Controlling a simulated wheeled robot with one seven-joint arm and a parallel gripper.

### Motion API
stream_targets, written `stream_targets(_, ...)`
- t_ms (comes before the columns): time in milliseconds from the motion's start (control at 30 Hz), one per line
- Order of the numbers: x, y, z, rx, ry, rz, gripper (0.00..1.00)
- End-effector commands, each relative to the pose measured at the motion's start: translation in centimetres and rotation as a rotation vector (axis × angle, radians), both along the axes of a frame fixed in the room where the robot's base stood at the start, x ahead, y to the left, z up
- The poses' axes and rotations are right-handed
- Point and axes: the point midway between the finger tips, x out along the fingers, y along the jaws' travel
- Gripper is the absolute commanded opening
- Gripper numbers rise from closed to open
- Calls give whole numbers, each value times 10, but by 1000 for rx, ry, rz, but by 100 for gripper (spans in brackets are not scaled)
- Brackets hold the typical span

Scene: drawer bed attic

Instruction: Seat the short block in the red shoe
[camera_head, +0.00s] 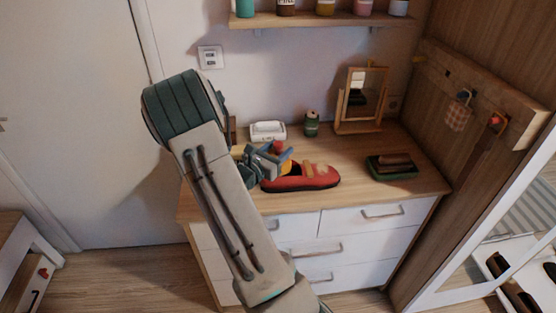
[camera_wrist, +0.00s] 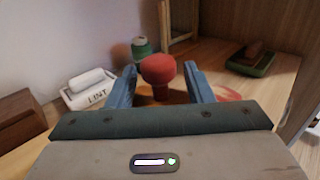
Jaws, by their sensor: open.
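The red shoe (camera_head: 315,180) lies on the dresser top near its front edge, toe to the right. A small red patch in the wrist view (camera_wrist: 229,96), beside the right finger, looks like part of it. A red rounded knob (camera_wrist: 159,70) stands upright on an orange-tan piece, probably the short block; the knob also shows in the head view (camera_head: 278,146). My gripper (camera_wrist: 160,80) is open, its two blue fingers on either side of the knob with gaps visible. In the head view my gripper (camera_head: 275,158) is over the shoe's left end. The block's lower part is hidden.
A white LINT box (camera_wrist: 92,96) and a green jar (camera_head: 311,125) stand behind. A mirror (camera_head: 361,98) stands at the back. A green tray (camera_head: 392,174) with brown pieces is on the right. A brown box (camera_wrist: 18,118) is at left. The dresser's front right is clear.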

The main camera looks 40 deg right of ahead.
Motion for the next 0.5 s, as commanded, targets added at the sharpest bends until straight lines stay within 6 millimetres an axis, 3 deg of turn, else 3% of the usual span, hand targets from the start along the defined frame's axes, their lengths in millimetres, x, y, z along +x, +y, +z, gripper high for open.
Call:
stream_targets(67,0,0,0,0,0,0,47)
stream_targets(233,0,1,0,0,-1,0,0)
stream_targets(500,0,1,0,-1,-1,0,0)
